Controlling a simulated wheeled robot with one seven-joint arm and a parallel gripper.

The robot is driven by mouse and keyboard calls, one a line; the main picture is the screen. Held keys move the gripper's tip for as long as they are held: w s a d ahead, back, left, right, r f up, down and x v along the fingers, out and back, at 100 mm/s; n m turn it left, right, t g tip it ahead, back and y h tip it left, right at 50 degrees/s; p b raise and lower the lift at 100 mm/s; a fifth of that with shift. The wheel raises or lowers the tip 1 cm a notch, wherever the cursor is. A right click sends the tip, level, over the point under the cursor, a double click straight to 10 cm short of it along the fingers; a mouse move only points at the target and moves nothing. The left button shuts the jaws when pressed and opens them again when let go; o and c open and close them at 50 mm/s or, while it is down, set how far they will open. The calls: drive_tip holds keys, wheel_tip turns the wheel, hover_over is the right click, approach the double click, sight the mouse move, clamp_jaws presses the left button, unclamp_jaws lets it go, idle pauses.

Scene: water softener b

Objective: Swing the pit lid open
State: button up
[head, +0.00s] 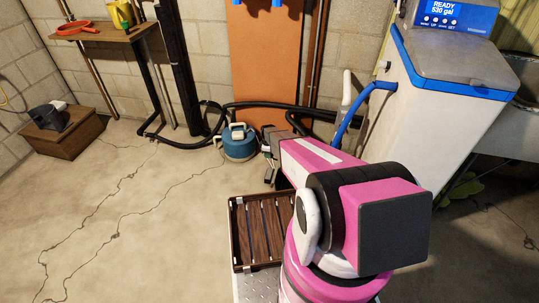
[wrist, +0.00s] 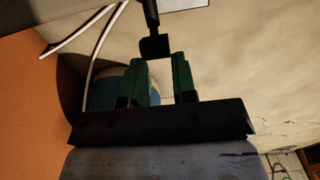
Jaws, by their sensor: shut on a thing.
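My gripper (wrist: 161,80) has two green fingers. They are closed about a black block-shaped handle (wrist: 154,47), whose thin dark stem runs to the top edge of the wrist view. In the head view my gripper is small and dark beyond my pink arm, low over the floor and just right of a blue rounded vessel (head: 240,144) with a pale handle. That vessel also shows partly behind the fingers in the wrist view (wrist: 103,91). I cannot make out the pit lid as a separate plate, nor whether the handle belongs to it.
A white cabinet with a blue-trimmed lid (head: 462,62) stands at the right. Black hoses (head: 205,140) lie along the wall below an orange panel (head: 263,70). A wooden box (head: 65,137) and wall shelf (head: 98,33) are at left.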

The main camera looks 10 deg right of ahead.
drive_tip(key=a, duration=0.1)
drive_tip(key=w+a+f, duration=0.1)
drive_tip(key=a, duration=0.1)
drive_tip(key=shift+w, duration=0.15)
drive_tip(key=o, duration=0.9)
drive_tip(key=shift+c, duration=0.2)
